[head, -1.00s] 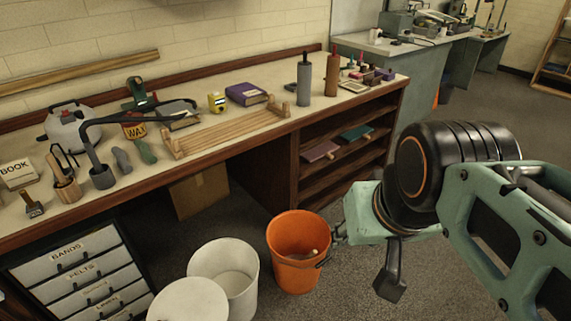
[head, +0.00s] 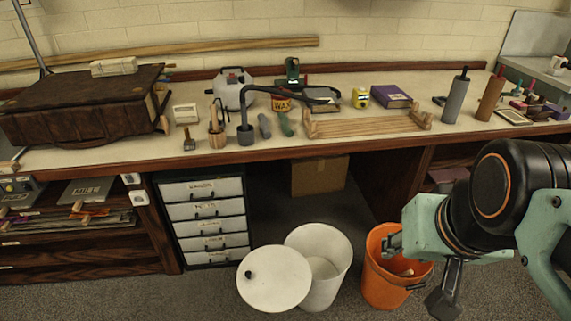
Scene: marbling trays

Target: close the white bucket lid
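The white bucket (head: 334,268) stands on the floor in front of the bench, upright, with its mouth open. Its round white lid (head: 273,281) is off the mouth, tilted at the bucket's left side, with a small dark knob on its face. I cannot tell how the lid is joined to the bucket. My gripper (head: 425,235) is at the right, in front of the orange bucket in the picture and apart from the lid.
An orange bucket (head: 382,293) stands just right of the white one, with something pale inside. A drawer unit (head: 206,220) is behind left, and a cardboard box (head: 319,175) is under the bench. The bench top (head: 345,143) carries many tools. Floor left of the lid is clear.

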